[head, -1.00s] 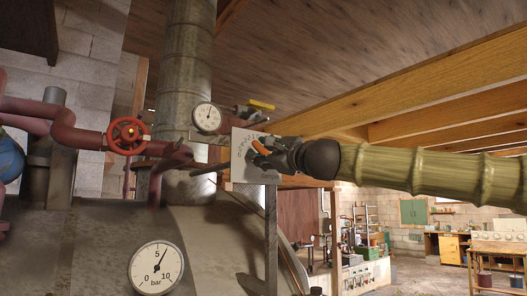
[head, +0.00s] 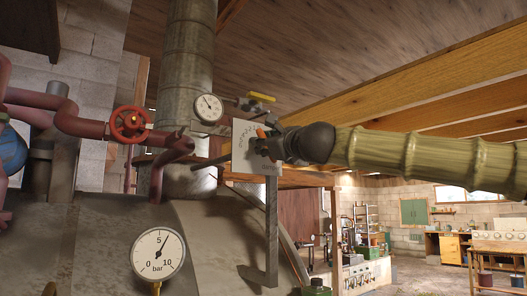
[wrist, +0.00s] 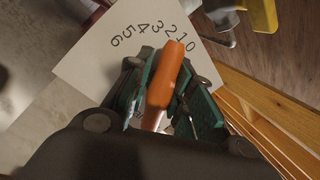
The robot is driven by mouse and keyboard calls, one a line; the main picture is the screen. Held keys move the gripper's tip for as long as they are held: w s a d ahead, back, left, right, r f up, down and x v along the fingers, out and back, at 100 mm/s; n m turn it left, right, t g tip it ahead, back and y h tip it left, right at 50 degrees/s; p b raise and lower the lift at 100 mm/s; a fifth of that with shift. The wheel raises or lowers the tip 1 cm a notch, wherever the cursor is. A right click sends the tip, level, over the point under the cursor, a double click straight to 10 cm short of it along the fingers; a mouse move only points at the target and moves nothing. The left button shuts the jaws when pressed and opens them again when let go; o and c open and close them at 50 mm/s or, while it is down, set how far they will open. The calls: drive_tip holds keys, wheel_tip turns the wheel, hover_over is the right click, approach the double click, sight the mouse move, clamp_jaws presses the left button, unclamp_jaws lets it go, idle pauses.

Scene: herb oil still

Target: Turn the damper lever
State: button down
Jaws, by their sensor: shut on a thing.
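The damper lever is an orange handle (wrist: 165,75) in front of a white plate (wrist: 90,70) marked 0 to 6. In the wrist view its free end lies near the 2 and 1 marks. My gripper (wrist: 158,92) has its green-padded fingers on both sides of the lever, shut on it.
A valve with a yellow handle (head: 261,97) and a round dial gauge (head: 208,107) sit just above the plate. A red handwheel (head: 130,124) on red pipes is to the left. A bar gauge (head: 158,256) is below. Wooden beams (head: 440,90) run overhead at right.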

drive_tip(key=shift+d+r+m, duration=0.2)
drive_tip(key=shift+r+m, duration=0.15)
drive_tip(key=shift+m, duration=0.15)
drive_tip(key=c, duration=1.3)
unclamp_jaws()
drive_tip(key=shift+d+f, duration=0.1)
drive_tip(key=shift+s+f, duration=0.1)
drive_tip(key=shift+s+f, duration=0.1)
drive_tip(key=shift+s, duration=0.15)
drive_tip(key=v, duration=1.1)
drive_tip(key=shift+s+d, duration=0.1)
drive_tip(key=shift+d, duration=0.05)
